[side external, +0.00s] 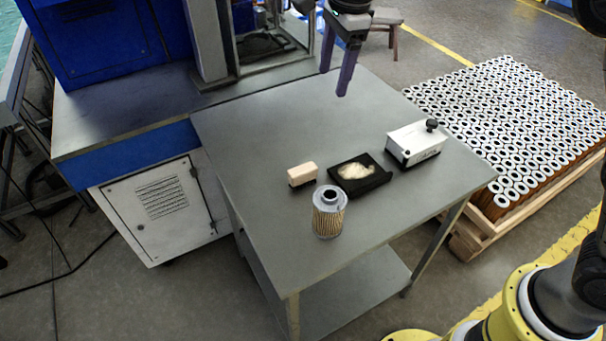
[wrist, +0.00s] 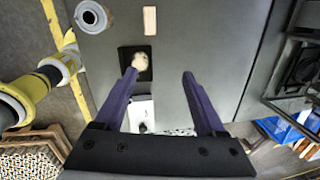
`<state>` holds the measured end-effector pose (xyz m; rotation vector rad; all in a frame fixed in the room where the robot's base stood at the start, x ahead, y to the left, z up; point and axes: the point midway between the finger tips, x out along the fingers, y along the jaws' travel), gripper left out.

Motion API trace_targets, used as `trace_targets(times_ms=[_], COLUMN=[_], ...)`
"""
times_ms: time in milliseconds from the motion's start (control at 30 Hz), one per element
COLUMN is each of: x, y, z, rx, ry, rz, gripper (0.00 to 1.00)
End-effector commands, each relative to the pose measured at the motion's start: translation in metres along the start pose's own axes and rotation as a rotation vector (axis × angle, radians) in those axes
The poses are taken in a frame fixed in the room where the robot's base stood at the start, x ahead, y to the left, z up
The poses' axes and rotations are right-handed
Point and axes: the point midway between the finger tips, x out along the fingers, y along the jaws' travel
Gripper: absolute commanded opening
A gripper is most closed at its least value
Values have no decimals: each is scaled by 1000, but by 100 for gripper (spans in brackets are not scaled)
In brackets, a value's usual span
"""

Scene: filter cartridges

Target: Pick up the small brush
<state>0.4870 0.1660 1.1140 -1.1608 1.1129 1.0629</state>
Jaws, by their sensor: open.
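The small brush (side external: 302,174) looks like a light wooden block with a dark underside. It rests on the grey metal table (side external: 270,125), left of a black tray. In the wrist view the brush (wrist: 150,20) is at the top, beyond my fingertips. My gripper (side external: 333,84) hangs above the far part of the table, well apart from the brush. Its two purple fingers are spread with nothing between them in the wrist view (wrist: 159,74).
The black tray (side external: 377,180) holds a cream-coloured mass. A filter cartridge (side external: 328,218) stands in front of the brush. A white box (side external: 413,146) with a black knob sits right of the tray. A machine (side external: 215,40) borders the table's far left; the table's far middle is clear.

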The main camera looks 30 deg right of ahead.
Motion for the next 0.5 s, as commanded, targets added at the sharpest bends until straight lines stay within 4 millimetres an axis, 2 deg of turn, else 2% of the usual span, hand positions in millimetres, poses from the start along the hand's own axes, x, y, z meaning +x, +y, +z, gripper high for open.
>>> trace_targets(times_ms=[33,200,300,500], x=[23,79,98,122], y=[-4,-2,5,12], z=[14,42,48,50], rx=[-22,-71,-87,-98], ry=[10,38,53,57], rz=[28,100,133,143], gripper=[72,72,72,72])
